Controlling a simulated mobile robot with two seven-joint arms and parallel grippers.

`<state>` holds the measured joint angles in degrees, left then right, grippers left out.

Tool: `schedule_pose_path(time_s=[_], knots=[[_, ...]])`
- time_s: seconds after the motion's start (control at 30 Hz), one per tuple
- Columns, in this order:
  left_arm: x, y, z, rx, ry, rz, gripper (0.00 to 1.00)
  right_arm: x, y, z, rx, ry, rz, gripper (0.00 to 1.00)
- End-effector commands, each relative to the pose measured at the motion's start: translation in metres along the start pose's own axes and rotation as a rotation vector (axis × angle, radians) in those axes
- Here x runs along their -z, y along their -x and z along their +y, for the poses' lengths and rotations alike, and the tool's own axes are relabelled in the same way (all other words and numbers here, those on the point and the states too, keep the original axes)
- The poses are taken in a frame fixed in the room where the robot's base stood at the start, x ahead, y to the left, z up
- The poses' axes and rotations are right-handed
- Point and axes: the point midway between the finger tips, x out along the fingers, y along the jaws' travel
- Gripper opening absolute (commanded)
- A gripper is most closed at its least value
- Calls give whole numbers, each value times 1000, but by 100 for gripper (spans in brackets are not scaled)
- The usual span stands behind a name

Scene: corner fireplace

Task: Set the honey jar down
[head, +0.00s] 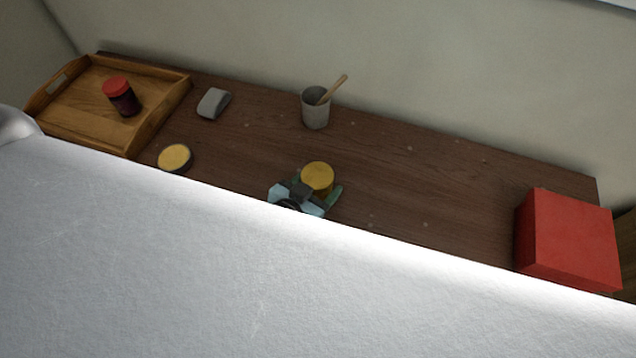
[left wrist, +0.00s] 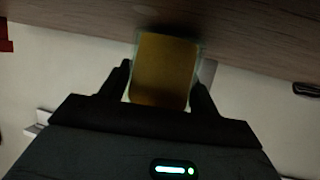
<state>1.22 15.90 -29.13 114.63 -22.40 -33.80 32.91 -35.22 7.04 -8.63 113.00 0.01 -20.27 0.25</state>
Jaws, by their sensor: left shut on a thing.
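The honey jar (head: 317,176) shows in the head view as a round yellow lid near the middle of the dark wooden top. In the left wrist view the jar (left wrist: 165,70) is an amber block with a clear edge. My left gripper (head: 314,192) is shut on it, with one finger on each side; the wrist view shows the two dark fingers (left wrist: 162,82) against its sides. The jar's far end is close to the wood, but I cannot tell whether it touches. My right gripper is in neither view.
A wooden tray (head: 64,128) with a red-lidded jar (head: 122,98) stands at the left. Near it are a grey object (head: 213,103) and a round yellow-topped tin (head: 174,157). A cup (head: 315,112) with a wooden stick stands behind. A red box (head: 568,240) is at right. Wood between is clear.

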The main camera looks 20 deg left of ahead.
Motion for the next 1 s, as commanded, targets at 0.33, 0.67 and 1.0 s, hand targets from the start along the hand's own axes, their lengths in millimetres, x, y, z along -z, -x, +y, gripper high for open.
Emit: schedule_pose_path(time_s=[0.33,0.67,1.0], knots=[[-2,0,0,0,0,-1,84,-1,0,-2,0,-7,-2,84],[-6,3,1,-1,-1,-6,84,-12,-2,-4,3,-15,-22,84],[-3,53,-4,0,1,-7,84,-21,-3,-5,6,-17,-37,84]])
